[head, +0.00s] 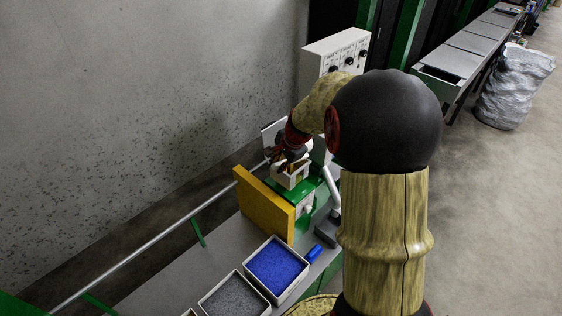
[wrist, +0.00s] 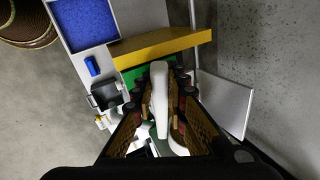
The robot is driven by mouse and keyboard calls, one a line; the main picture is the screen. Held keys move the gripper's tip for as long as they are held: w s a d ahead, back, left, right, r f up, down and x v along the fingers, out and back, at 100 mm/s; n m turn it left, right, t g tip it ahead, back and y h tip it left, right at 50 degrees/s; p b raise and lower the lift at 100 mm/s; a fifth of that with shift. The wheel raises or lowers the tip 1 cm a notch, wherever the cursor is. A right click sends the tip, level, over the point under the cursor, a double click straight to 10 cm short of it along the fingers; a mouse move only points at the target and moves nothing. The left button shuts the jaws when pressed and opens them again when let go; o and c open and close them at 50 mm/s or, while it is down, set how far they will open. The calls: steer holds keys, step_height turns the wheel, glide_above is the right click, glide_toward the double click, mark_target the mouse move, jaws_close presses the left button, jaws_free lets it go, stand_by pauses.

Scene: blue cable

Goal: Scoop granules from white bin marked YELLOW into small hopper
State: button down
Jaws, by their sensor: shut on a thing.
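My gripper (head: 287,153) is at the far end of the bench, over the small white hopper (head: 293,177) on the green machine. In the wrist view my gripper (wrist: 160,82) is shut on a long white piece (wrist: 158,100), which looks like a scoop handle, held between its two fingers. The scoop's bowl and any granules in it cannot be made out. One open white bin (head: 277,268) holds blue granules and another (head: 233,298) holds grey ones. A corner of a further white bin (head: 188,313) shows at the bottom edge. No YELLOW marking is readable.
A yellow panel (head: 265,206) stands between the bins and the machine. A small blue block (head: 314,253) lies beside the blue bin. A white control box (head: 335,52) with knobs stands behind. A white panel (wrist: 228,104) is close to the gripper's right in the wrist view.

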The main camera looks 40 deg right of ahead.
steer(key=shift+s+a+f+h+p, duration=0.1)
steer(key=shift+a+f+h+p, duration=0.2)
steer(key=shift+f, duration=0.2)
steer(key=shift+a+f+h+p, duration=0.25)
steer(key=shift+f+h, duration=0.05)
steer(key=shift+f, duration=0.15)
steer(key=f+b, duration=0.1)
steer(key=f+h, duration=0.1)
steer(key=f+b, duration=0.1)
steer(key=shift+a+n+t+b, duration=0.3)
steer(key=shift+a+n+b, duration=0.05)
steer(key=shift+n, duration=0.05)
steer(key=shift+f+h+b, duration=0.15)
steer(key=shift+h+b, duration=0.25)
steer(key=shift+b, duration=0.7)
steer(key=b, duration=0.5)
steer(key=shift+f+h, duration=0.3)
steer(key=shift+f, duration=0.05)
steer(key=f+b, duration=0.1)
steer(key=b, duration=0.6)
steer(key=f+h+b, duration=0.1)
steer(key=b, duration=0.6)
steer(key=shift+a+f+n+t+h, duration=0.2)
steer(key=shift+f+n+t+h, duration=0.05)
steer(key=shift+n+t+h, duration=0.05)
steer(key=shift+b, duration=0.75)
